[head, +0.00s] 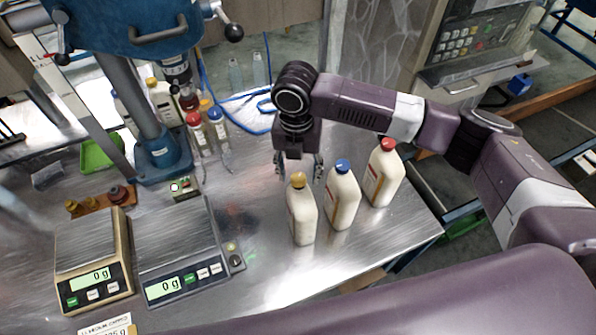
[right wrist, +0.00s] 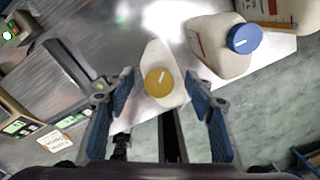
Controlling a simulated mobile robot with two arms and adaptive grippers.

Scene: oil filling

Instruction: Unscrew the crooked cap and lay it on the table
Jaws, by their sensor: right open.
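Three white bottles stand upright in a row on the metal table (head: 265,275). The yellow-capped bottle (head: 302,222) is nearest, with its yellow cap (head: 298,180) on. The blue-capped bottle (head: 343,203) has a blue cap (head: 343,166); the red-capped bottle (head: 383,180) has a red cap (head: 388,144). My right gripper (head: 299,170) is open, pointing down just over the yellow-capped bottle. In the right wrist view the yellow cap (right wrist: 159,82) sits between the spread fingers, apart from both. I cannot clearly tell which cap is crooked. My left gripper is not in view.
Two scales (head: 92,252) (head: 178,247) stand on the left, reading 0 g. A drill press (head: 160,155) and small bottles (head: 208,130) are at the back left. A green tray (head: 98,154) is far left. Bare table lies between the right scale and the bottles.

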